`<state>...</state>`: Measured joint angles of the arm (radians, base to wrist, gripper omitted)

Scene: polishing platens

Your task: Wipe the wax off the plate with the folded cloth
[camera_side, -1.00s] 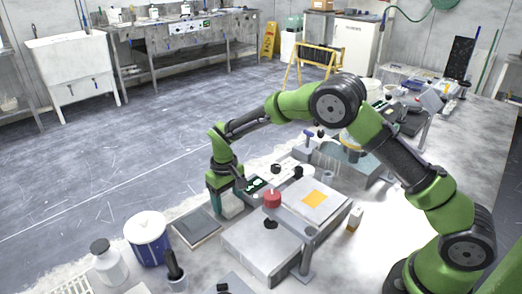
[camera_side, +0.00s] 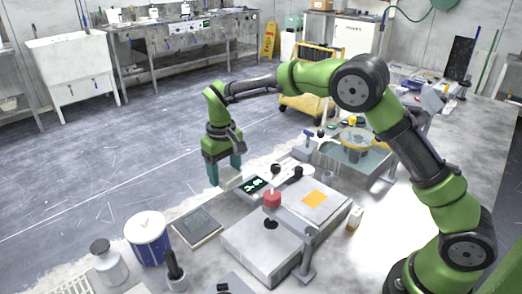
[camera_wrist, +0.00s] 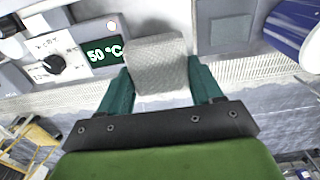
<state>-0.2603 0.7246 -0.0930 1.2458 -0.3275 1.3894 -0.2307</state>
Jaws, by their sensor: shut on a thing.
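My gripper (camera_side: 226,176) is shut on the folded cloth (camera_side: 230,179), a pale block held clear above the bench at its far-left edge. In the wrist view the cloth (camera_wrist: 155,62) is light grey and woven, between the two teal fingers of the gripper (camera_wrist: 161,88). The light flat plate (camera_side: 329,213) sits to the right and nearer the side camera. The cloth is well apart from both.
A box with a green-lit display (camera_side: 254,185) stands beside the cloth; the display (camera_wrist: 103,51) reads 50 °C. A red knob (camera_side: 272,199) and post (camera_side: 307,252) stand near the plate. A dark flat slab (camera_side: 197,227) and a blue tub (camera_side: 148,240) lie left.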

